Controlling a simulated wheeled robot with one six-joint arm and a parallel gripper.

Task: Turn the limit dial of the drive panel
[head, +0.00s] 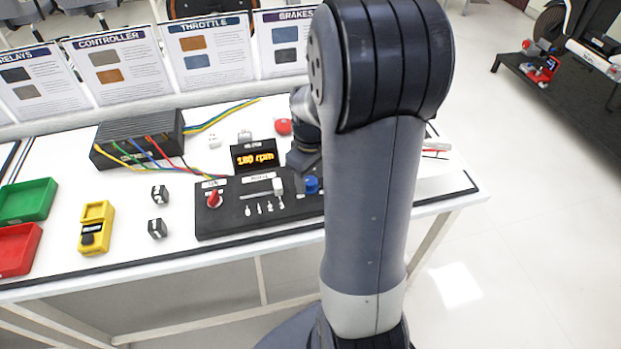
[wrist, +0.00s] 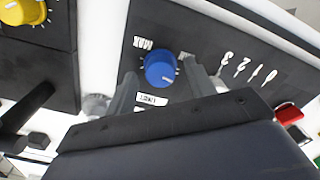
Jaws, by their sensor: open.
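The drive panel (head: 240,222) is a black box near the table's front edge. Its blue limit dial (head: 311,185) sits at the panel's right part, beside my arm. In the wrist view the blue dial (wrist: 160,72) stands between labels reading MAX and LIMIT. My gripper (wrist: 161,80) is open, with one finger on each side of the dial. I cannot tell whether the fingers touch it. In the head view my arm hides the panel's right end and most of the gripper. A display (head: 255,157) behind the panel reads 180 rpm.
The panel also carries a red knob (head: 213,198) and a slider with a white handle (head: 278,188). A yellow knob (wrist: 24,10) shows on another dark box. A wired controller (head: 140,137), a yellow meter (head: 96,228) and green (head: 28,201) and red (head: 18,250) trays stand left.

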